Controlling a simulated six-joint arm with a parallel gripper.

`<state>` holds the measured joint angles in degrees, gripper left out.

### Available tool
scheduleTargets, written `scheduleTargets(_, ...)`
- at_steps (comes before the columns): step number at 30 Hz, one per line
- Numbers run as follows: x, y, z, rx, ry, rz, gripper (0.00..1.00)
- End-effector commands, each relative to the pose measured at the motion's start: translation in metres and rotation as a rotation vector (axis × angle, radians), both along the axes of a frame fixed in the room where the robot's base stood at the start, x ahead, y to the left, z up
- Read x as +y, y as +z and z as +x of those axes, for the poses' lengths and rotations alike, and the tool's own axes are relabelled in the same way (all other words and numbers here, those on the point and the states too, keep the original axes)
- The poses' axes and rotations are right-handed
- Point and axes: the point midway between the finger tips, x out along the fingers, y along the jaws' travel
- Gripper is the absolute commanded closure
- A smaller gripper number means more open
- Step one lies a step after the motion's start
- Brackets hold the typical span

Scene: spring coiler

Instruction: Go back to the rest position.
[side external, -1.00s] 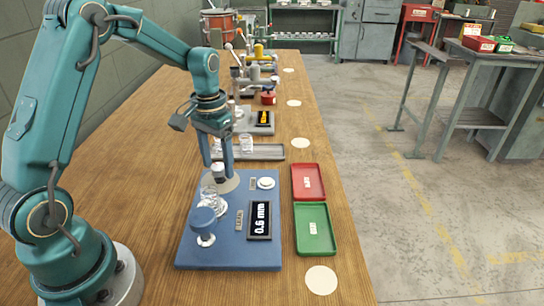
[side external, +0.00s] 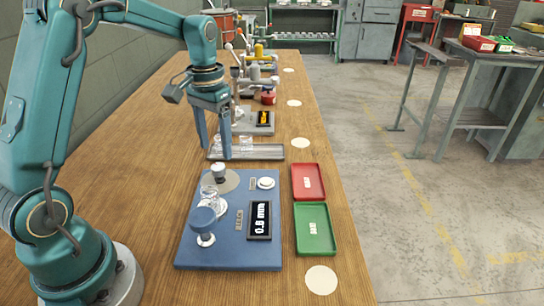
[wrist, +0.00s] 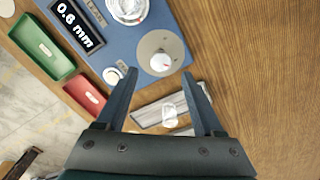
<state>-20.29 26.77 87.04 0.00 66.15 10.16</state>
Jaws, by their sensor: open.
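My gripper (side external: 213,129) is open and empty, with its two blue fingers pointing down above the area behind the blue coiler base. In the wrist view the fingers of my gripper (wrist: 165,88) are spread wide. The blue spring coiler (side external: 190,256) stands on the bench, with a white-topped post (side external: 218,170) on a grey disc, a blue knob (side external: 203,219), a clear part (side external: 209,192) and a display (side external: 260,220) reading 0.6 mm. The post also shows below and between the fingers in the wrist view (wrist: 160,61), apart from them.
A grey tray (side external: 268,152) with clear pieces lies behind the coiler. A red tray (side external: 308,183) and a green tray (side external: 315,232) lie to its right. More bench devices (side external: 262,120) stand farther back. The wooden bench (side external: 130,165) is clear on the left.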

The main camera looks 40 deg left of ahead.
Motion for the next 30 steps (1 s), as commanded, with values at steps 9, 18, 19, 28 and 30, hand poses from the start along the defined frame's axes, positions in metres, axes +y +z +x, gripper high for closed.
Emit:
scheduleTargets(9,-0.038,0.063,-0.013,-0.172,-0.102,0.053,0.31)
scheduleTargets(18,-0.083,0.098,-0.07,-0.351,-0.184,0.075,0.31)
scheduleTargets(19,-0.086,0.099,-0.077,-0.369,-0.19,0.075,0.31)
scheduleTargets(28,-0.109,0.082,-0.133,-0.494,-0.216,0.059,0.31)
scheduleTargets(30,-0.11,0.074,-0.141,-0.501,-0.211,0.053,0.31)
